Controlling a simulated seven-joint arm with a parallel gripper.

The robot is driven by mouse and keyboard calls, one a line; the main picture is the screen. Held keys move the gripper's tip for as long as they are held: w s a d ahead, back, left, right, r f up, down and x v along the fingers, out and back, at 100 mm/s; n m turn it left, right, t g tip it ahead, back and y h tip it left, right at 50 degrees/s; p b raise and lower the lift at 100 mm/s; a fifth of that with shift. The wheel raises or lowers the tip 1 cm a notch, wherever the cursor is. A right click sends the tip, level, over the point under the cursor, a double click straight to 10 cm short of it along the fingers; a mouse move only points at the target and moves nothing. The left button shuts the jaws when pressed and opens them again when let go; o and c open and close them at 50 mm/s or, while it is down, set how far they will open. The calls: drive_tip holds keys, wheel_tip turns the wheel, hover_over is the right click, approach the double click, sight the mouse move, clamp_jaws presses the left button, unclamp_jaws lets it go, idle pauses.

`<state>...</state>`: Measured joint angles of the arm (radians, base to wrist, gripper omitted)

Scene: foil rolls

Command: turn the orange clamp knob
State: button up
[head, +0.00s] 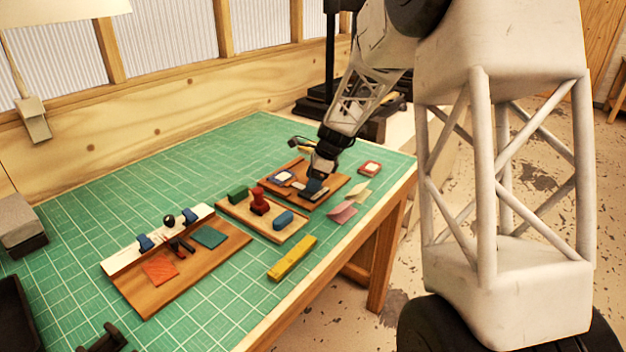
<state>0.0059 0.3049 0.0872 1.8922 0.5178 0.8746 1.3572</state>
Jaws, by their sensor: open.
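I cannot make out an orange clamp knob in the head view; my gripper and arm hide part of the far board. My gripper (314,182) is open and points down over the front part of that brown wooden board (331,187), close to a small blue and grey piece. At this size I cannot tell whether it touches anything. The larger wooden board (148,300) at the left carries a white strip with blue clamps, a black round knob (169,220), a flat orange-red square (160,268) and a dark green square (209,237).
A tray between the boards holds a green block (238,195), a red stamp-like piece (259,203) and a blue block (283,220). A yellow bar (292,258) lies near the front edge. Paper notes (343,212) lie right. The green mat (95,210) is clear at the back left.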

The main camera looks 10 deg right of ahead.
drive_tip(key=c, duration=0.9)
